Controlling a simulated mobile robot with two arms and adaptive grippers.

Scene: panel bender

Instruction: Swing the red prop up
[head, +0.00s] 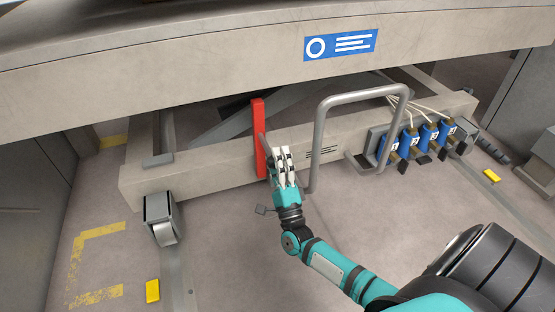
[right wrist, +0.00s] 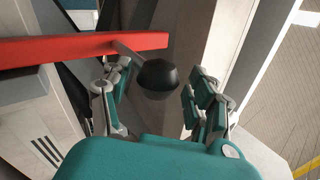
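The red prop (head: 258,140) is a flat red bar that stands nearly upright against the grey beam under the machine in the head view. In the right wrist view the red prop (right wrist: 70,49) comes in from the left, with a short grey rod and a black ball knob (right wrist: 158,77) at its end. My right gripper (head: 281,158) is at the lower right of the prop. In the right wrist view its fingers (right wrist: 158,95) are spread on both sides of the knob, with gaps visible. The knob is hidden in the head view. My left gripper is not in view.
A grey tube handle (head: 320,135) stands just right of my right gripper. Several blue valves (head: 427,133) with cables sit farther right on the beam (head: 205,172). The machine's wide front panel (head: 200,75) overhangs above. The floor (head: 215,240) in front is mostly clear.

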